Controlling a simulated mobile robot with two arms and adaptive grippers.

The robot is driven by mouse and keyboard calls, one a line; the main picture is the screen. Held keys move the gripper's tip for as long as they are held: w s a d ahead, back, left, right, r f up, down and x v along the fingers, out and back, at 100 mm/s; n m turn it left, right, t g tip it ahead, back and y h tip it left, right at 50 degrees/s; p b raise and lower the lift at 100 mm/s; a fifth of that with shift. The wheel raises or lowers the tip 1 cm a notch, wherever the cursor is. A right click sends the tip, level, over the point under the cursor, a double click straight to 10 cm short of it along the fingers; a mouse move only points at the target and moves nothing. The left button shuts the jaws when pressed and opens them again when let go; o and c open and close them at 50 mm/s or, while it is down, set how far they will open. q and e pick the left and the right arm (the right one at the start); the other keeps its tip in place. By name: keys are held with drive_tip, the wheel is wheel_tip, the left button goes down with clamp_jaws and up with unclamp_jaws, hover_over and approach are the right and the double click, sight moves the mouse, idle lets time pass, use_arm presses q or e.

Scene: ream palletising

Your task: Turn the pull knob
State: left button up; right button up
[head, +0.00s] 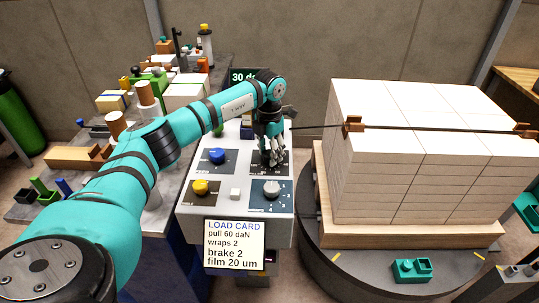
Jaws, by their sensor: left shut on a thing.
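A dark dial plate (285,167) lies at the panel's upper right. My left gripper (273,160) points down onto this plate and is shut on the knob there, which its fingers mostly hide. The knob's label and setting are too small to read. The load card (234,245) on the panel's front reads pull 60 daN, wraps 2, brake 2, film 20 um. My right gripper is not in view.
A pallet stack of white reams (375,180) stands on a round turntable (340,268) right of the panel, with a dark strap or bar across it. A teal block (412,270) lies on the turntable. A cluttered bench (40,212) is at the left.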

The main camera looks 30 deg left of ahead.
use_arm(q)
drive_tip(key=m+b, duration=0.1)
drive_tip(key=m, duration=0.2)
drive_tip(key=shift+w+m, duration=0.1)
drive_tip(key=shift+m, duration=0.3)
drive_tip(key=m+b, duration=0.1)
drive_tip(key=m, duration=0.2)
drive_tip(key=shift+a+m, duration=0.1)
drive_tip(key=shift+m, duration=0.2)
drive_tip(key=m, duration=0.3)
drive_tip(key=shift+r+m, duration=0.1)
drive_tip(key=shift+m, duration=0.2)
drive_tip(key=shift+w+m+b, duration=0.1)
drive_tip(key=shift+m+b, duration=0.4)
drive_tip(key=shift+m, duration=1.4)
drive_tip(key=o, duration=1.1)
drive_tip(key=shift+o, duration=0.3)
